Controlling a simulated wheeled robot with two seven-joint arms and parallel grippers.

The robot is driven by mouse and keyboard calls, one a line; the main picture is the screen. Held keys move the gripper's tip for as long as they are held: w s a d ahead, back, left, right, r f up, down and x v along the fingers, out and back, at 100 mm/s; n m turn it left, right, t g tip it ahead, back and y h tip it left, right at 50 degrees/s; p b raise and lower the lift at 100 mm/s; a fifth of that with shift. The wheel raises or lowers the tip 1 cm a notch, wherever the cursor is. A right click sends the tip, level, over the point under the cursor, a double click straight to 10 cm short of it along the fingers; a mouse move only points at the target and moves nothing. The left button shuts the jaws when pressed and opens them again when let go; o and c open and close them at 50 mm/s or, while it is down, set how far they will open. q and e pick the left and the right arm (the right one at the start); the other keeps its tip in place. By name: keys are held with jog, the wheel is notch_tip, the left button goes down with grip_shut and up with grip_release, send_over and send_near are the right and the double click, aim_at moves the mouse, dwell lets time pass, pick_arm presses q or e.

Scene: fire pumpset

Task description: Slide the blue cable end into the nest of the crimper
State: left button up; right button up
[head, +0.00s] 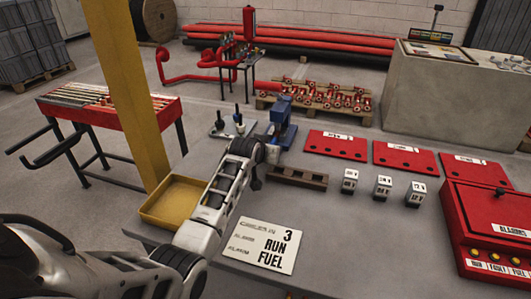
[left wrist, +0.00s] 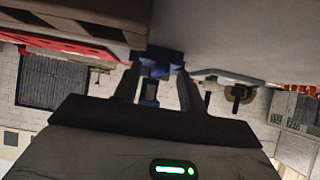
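The blue crimper (head: 283,115) stands upright on the grey table in the head view. My left arm reaches from the lower left, and its gripper (head: 268,151) is right in front of the crimper, close to its base. In the left wrist view the two dark fingers (left wrist: 156,82) stand apart with a blue shape (left wrist: 150,92) between and beyond them. I cannot tell whether that blue is the crimper alone or also a held cable end. The blue cable end cannot be made out for sure, and the nest is hidden. My right gripper is not in view.
A brown slotted block (head: 298,177) lies right of the gripper, near small labelled blocks (head: 383,186) and red plates (head: 336,145). A yellow tray (head: 172,203) and a white label card (head: 262,245) lie nearer. Small upright pieces (head: 238,120) stand left of the crimper.

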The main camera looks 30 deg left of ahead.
pick_arm(q)
jog(key=p+v, duration=0.1)
jog(key=v, duration=1.5)
jog(key=shift+p, duration=0.3)
jog(key=shift+d, duration=0.1)
